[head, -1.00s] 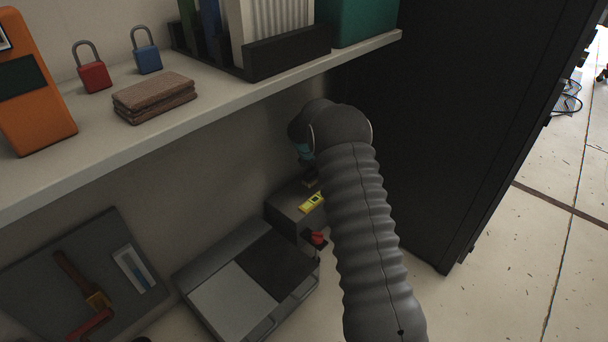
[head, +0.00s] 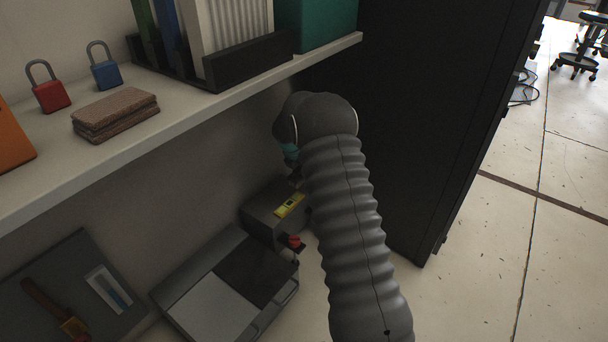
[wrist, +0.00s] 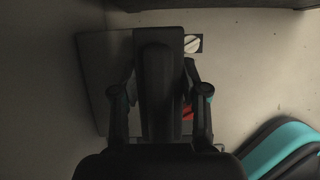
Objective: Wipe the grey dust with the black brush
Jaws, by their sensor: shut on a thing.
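In the wrist view my gripper (wrist: 158,74) is shut on a long black object, which I take to be the black brush (wrist: 156,102). The brush lies between the two fingers and points away from the camera; its bristle end cannot be made out. Beyond it is a grey box (wrist: 98,65), partly covered by the brush and fingers. I cannot tell whether they touch. In the head view my arm hides most of the gripper, and the grey box (head: 257,216) stands below the shelf near the wall. I cannot pick out the grey dust in either view.
A shelf (head: 200,108) with padlocks, a brown stack and binders overhangs the box. A tall black cabinet (head: 420,110) stands right. A yellow item (head: 290,205), a red part (head: 294,241) and a grey case (head: 205,305) are close by. Open floor (head: 500,250) lies right.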

